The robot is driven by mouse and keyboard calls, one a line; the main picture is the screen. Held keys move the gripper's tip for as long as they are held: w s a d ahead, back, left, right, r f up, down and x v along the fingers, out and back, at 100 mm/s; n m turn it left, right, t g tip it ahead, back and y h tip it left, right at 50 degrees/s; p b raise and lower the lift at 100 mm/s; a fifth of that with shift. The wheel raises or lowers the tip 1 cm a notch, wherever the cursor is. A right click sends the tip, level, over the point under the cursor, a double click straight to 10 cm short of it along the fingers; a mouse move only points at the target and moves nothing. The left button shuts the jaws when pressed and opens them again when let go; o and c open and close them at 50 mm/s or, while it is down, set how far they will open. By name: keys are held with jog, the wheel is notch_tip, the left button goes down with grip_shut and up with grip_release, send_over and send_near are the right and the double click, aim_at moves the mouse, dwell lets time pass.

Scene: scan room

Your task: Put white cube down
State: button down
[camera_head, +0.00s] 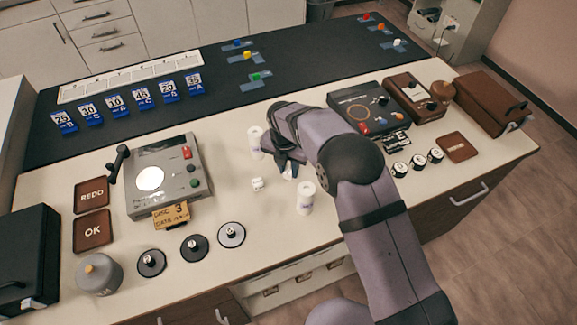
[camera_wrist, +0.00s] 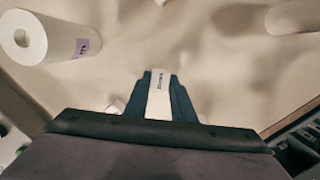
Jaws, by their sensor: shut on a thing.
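My gripper (camera_head: 287,166) is over the cream counter between two white rolls, pointing down. In the wrist view its dark blue fingers (camera_wrist: 161,97) are shut on a white cube (camera_wrist: 159,92) with small dark lettering. In the head view the held cube shows only as a white patch (camera_head: 290,171) below the fingers. Whether it touches the counter I cannot tell. A small white piece with dark marks (camera_head: 258,184) lies on the counter left of my gripper. Another small white block (camera_head: 398,42) sits on the dark mat at the far right.
A white roll (camera_head: 305,198) stands close in front of my gripper and another (camera_head: 254,142) behind left. A grey device (camera_head: 166,176) stands left, a dark panel (camera_head: 368,108) right. Three round discs (camera_head: 194,248) lie at the front.

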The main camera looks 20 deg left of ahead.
jog(key=shift+f, duration=0.15)
jog(key=c, duration=1.5)
grip_release()
jog(key=r+b, duration=0.1)
jog(key=r, duration=0.3)
jog(key=s+r, duration=0.1)
jog(key=r, duration=0.3)
jog(key=r+b, duration=0.1)
jog(key=r, duration=0.3)
jog(key=shift+s+r+b, duration=0.15)
jog(key=shift+s+b, duration=0.2)
jog(key=shift+s, duration=0.05)
